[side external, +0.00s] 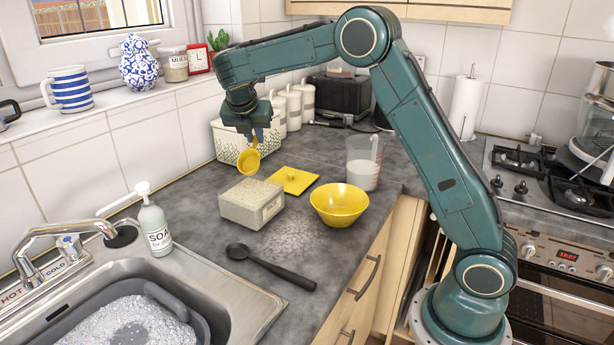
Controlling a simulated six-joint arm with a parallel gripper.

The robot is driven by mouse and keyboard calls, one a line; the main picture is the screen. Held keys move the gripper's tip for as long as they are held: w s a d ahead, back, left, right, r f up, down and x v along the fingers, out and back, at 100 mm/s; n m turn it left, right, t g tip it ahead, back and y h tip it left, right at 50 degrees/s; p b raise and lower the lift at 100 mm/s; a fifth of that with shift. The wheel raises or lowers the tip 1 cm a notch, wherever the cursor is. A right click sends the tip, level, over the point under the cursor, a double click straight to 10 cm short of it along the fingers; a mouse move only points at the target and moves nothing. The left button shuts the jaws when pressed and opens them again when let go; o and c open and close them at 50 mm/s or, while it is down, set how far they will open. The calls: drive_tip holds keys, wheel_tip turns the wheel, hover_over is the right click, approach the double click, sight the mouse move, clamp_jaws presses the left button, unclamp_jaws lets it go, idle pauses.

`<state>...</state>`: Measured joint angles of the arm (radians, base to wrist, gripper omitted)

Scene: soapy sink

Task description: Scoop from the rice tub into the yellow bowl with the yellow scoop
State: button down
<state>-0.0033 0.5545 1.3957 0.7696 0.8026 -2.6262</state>
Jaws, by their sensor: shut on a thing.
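My gripper (247,127) is shut on the yellow scoop (249,162) and holds it in the air, just above the back of the rice tub. The scoop is tilted with its open mouth towards the camera; I cannot see any rice in it. The rice tub (263,211) is a pale, square, open box filled close to its rim with rice. The yellow bowl (341,215) stands upright on the grey worktop, to the right of the tub. It looks empty from here.
A yellow lid (294,181) lies behind the tub, and a clear jug (363,168) with white contents stands behind the bowl. A black ladle (268,265) lies in front. A soap bottle (154,229) and sink (225,290) are at left.

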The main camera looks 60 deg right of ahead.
sight(254, 148)
drive_tip(key=shift+f, duration=0.25)
drive_tip(key=shift+s+a+f, duration=0.2)
drive_tip(key=shift+a+f, duration=0.15)
drive_tip(key=shift+f, duration=1.35)
drive_tip(key=shift+s+a+f, duration=0.15)
drive_tip(key=shift+a+f, duration=0.2)
drive_tip(key=shift+f, duration=1.35)
drive_tip(key=shift+s+a+f, duration=0.2)
drive_tip(key=shift+a+f, duration=0.15)
drive_tip(key=shift+f, duration=1.35)
drive_tip(key=shift+a+r, duration=0.1)
drive_tip(key=shift+a, duration=0.05)
drive_tip(key=shift+w+d+r, duration=0.1)
drive_tip(key=shift+r, duration=1.5)
drive_tip(key=shift+w+d+r, duration=0.1)
drive_tip(key=shift+r, duration=1.45)
drive_tip(key=shift+d+r+y, duration=0.35)
drive_tip(key=shift+d+y, duration=0.05)
drive_tip(key=shift+w+d+r+g+y, duration=0.25)
drive_tip(key=shift+d+r+g+y, duration=0.2)
drive_tip(key=shift+y, duration=0.45)
drive_tip(key=shift+w+d+r+g+y, duration=0.3)
drive_tip(key=shift+d+g+y, duration=0.15)
drive_tip(key=shift+y, duration=0.45)
drive_tip(key=shift+d+r, duration=0.1)
